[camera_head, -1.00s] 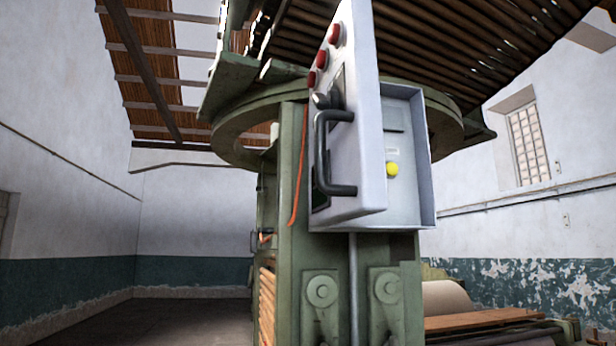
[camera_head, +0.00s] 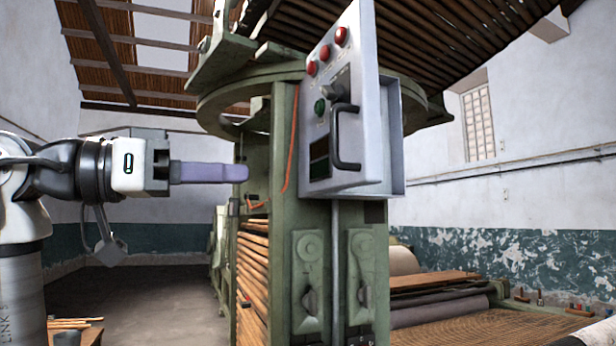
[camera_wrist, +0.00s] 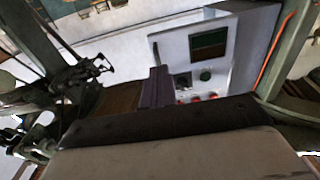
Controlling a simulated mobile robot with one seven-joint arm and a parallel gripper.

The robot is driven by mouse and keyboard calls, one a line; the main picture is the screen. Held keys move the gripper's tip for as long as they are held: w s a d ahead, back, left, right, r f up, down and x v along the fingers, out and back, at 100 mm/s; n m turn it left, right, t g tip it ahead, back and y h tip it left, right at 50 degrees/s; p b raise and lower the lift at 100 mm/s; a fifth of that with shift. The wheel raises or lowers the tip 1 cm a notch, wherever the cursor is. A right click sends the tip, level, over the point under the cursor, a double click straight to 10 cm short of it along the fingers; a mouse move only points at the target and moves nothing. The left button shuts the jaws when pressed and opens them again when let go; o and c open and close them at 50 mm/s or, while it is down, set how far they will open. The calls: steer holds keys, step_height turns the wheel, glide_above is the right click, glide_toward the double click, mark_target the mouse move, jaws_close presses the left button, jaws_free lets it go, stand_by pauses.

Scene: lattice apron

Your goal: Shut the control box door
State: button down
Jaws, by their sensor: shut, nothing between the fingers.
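The control box door (camera_head: 325,168) is a light grey panel with red buttons, a green button, dark displays and a black bar handle (camera_head: 346,140). It stands ajar in front of the grey control box (camera_head: 396,140), whose inside is mostly hidden. My gripper (camera_head: 246,173) has its purple-grey fingers shut and empty, left of the door and apart from it in the head view. In the wrist view, the fingers (camera_wrist: 156,85) show in front of the door's panel (camera_wrist: 242,62), with the handle (camera_wrist: 155,52) beyond the tips. Whether they touch is hard to tell.
The box is on a green machine frame (camera_head: 312,235) with a round ring (camera_head: 225,112) above. An orange cable (camera_head: 290,150) hangs left of the door. Wooden slats (camera_head: 252,280) and rollers (camera_head: 440,309) are lower down. Open floor (camera_head: 150,300) lies to the left.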

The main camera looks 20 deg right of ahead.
steer(key=p, duration=0.5)
glide_toward(360, 182)
steer(key=shift+g, duration=0.3)
steer(key=d, duration=0.3)
steer(key=w+d, duration=0.1)
steer(key=d, duration=0.1)
steer(key=shift+d+r, duration=0.2)
steer(key=shift+r, duration=0.15)
steer(key=shift+d+f, duration=0.15)
steer(key=shift+d, duration=0.6)
steer(key=shift+s, duration=0.1)
